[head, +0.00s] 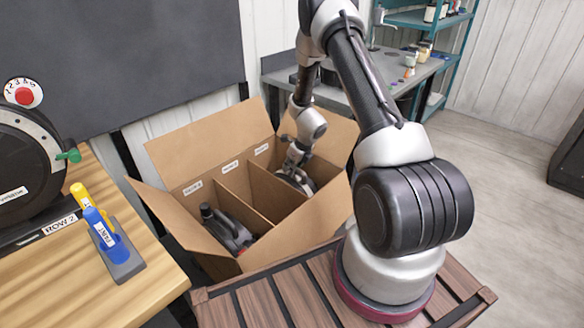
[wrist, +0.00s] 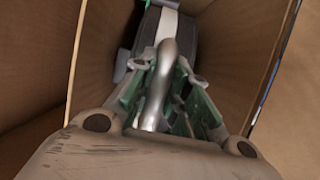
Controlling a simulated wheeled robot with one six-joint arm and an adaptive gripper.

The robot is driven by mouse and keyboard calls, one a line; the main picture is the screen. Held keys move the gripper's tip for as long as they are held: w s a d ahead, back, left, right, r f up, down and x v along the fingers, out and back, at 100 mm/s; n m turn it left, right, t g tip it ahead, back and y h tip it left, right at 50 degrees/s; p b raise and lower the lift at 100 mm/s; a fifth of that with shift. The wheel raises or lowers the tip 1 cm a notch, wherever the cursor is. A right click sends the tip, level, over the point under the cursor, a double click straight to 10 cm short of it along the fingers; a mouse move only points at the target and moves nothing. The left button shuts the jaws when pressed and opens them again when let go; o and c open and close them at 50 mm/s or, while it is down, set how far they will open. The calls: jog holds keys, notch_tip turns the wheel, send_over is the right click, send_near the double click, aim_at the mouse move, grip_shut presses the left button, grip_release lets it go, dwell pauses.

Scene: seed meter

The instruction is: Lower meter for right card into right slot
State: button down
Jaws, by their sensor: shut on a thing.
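A dark round seed meter (head: 305,184) with a metal rim sits low in the right compartment of the cardboard box (head: 165,158), partly hidden by the arm and box walls. My gripper (head: 297,160) is above it, shut on it. In the wrist view, my gripper's green-lined fingers (wrist: 163,90) close around a curved silver handle (wrist: 172,75), with the meter's dark body and a pale strip beyond. Cardboard walls stand on both sides. Whether the meter touches the floor is hidden. A second dark meter (head: 228,232) lies in the left compartment.
The middle compartment looks empty between two dividers (head: 233,187). The box flaps are open outward. A grey workbench (head: 425,68) is behind.

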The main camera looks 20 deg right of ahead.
jog(key=shift+f, duration=0.45)
dwell(0.4)
jog(key=c, duration=1.3)
grip_release()
jog(key=shift+s+f, duration=0.1)
jog(key=shift+s, duration=0.05)
notch_tip(320, 180, up, 12)
